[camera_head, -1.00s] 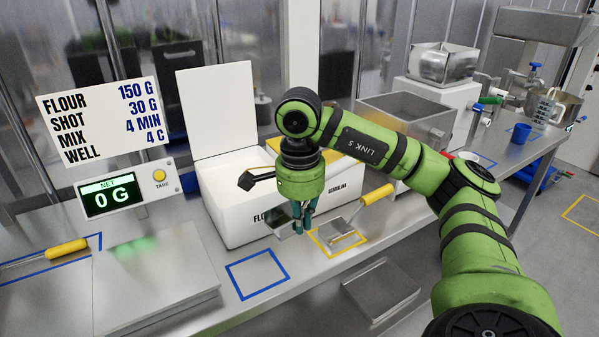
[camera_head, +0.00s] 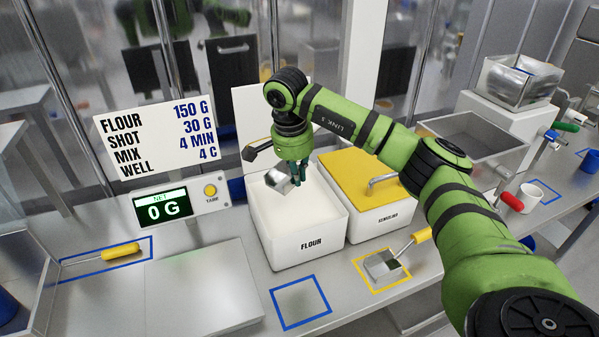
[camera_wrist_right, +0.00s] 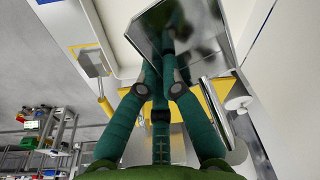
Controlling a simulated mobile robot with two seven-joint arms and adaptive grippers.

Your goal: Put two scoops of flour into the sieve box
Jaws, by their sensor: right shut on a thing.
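The white flour box (camera_head: 311,246), labelled FLOUR, stands open with pale flour (camera_head: 315,205) inside and its lid raised behind. My right gripper (camera_head: 297,178) is above its opening, shut on a metal scoop (camera_head: 279,181). The scoop (camera_wrist_right: 180,28) also shows in the right wrist view, between the green fingers (camera_wrist_right: 160,95). It looks tilted; whether it holds flour I cannot tell. Open metal boxes stand at the left edge (camera_head: 40,285) and at the right (camera_head: 505,150); which is the sieve box I cannot tell. My left gripper is not in view.
The semolina box (camera_head: 380,222) with a yellow lid stands right of the flour box. A yellow-handled scoop (camera_head: 384,264) lies in a yellow outline in front. The scale display (camera_head: 163,209) reads 0 G. An empty blue square (camera_head: 300,302) is marked on the counter.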

